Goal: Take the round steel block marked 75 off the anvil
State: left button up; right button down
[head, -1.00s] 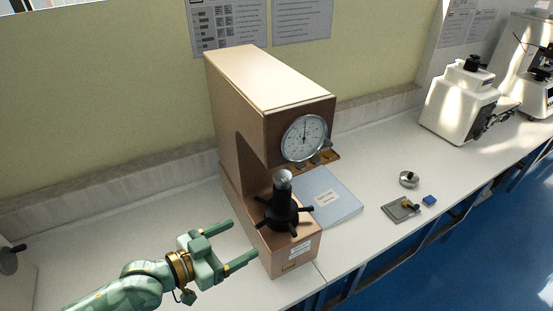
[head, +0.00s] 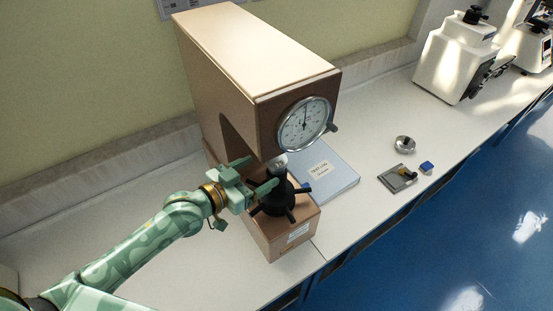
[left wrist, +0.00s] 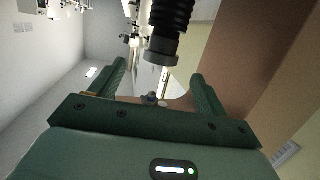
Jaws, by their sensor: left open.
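The brown hardness tester (head: 250,75) stands on the bench with a dial on its front. A small round silvery piece (head: 280,160) sits on top of its black anvil column (head: 279,184); I cannot read a 75 on it. My left gripper (head: 262,174) is open, just left of the column and a little below the silvery piece. Its nearer finger overlaps the column in the head view; contact cannot be told. My right gripper is not in view.
Black handwheel spokes (head: 291,213) stick out below the column. Farther right are a loose round metal piece (head: 404,144), a flat grey plate (head: 396,179) and a small blue block (head: 426,167). The bench left of the tester is clear.

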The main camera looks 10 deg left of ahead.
aim_at(274, 161)
pick_arm(q)
jog(key=shift+w+d, duration=0.4)
jog(key=shift+w, duration=0.05)
jog(key=x, duration=0.4)
jog(key=shift+w+r, duration=0.1)
jog(key=shift+w, duration=0.35)
jog(key=shift+s, duration=0.15)
jog(key=shift+c, duration=1.2)
jog(key=c, duration=1)
